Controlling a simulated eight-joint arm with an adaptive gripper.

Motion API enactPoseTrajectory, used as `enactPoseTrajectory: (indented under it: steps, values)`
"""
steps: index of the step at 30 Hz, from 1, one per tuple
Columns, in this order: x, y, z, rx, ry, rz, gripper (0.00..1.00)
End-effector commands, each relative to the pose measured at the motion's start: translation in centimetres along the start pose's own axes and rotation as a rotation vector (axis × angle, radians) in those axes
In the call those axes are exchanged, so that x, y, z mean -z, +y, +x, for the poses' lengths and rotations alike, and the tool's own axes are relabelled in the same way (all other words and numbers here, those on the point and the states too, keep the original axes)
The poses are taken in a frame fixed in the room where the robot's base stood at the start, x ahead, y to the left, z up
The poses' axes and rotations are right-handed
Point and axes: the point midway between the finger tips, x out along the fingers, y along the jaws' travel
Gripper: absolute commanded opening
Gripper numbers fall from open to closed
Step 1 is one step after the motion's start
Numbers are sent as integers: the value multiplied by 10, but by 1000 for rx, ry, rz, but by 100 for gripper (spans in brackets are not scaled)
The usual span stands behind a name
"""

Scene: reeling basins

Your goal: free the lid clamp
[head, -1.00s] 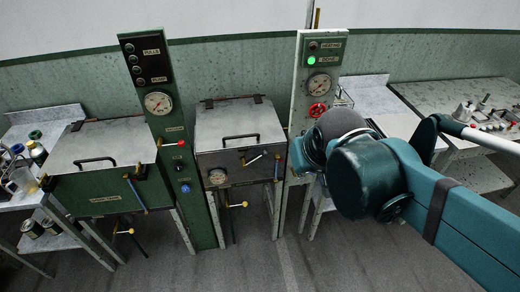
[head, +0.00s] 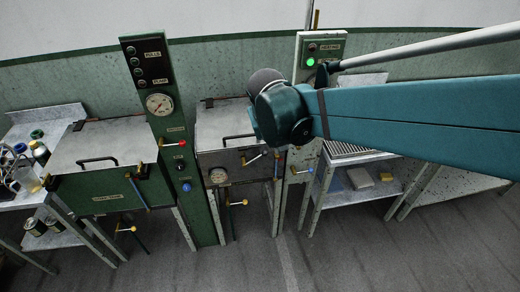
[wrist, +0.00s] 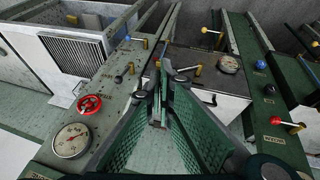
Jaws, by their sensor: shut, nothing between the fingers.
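The middle basin has a closed grey lid (head: 215,120); my arm covers its right part. A short lever with a pale handle (head: 252,159) sits on its front, by a small gauge. I take this lever to be the lid clamp, but cannot be sure. In the wrist view, a lever (wrist: 184,70) shows just beyond and right of the fingertips. My gripper (wrist: 161,85) is shut and empty, close to the basin's front edge; I cannot tell whether it touches anything. In the head view my arm hides the gripper.
A green control post (head: 172,140) stands left of the basin. A pale panel (wrist: 112,95) with a red valve wheel (wrist: 90,104) and gauge (wrist: 71,141) is close on the other side. A second lidded basin (head: 100,145) stands at left. Blue-handled rods hang nearby.

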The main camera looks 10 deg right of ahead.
Motion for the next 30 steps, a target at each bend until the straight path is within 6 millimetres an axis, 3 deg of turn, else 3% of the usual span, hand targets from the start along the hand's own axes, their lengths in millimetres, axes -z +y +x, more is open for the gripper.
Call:
enactPoseTrajectory:
  steps: [15,30]
  values:
    - [55,-41,40,-99,-51,-31,0]
    - [88,-83,80,-192,-79,-47,0]
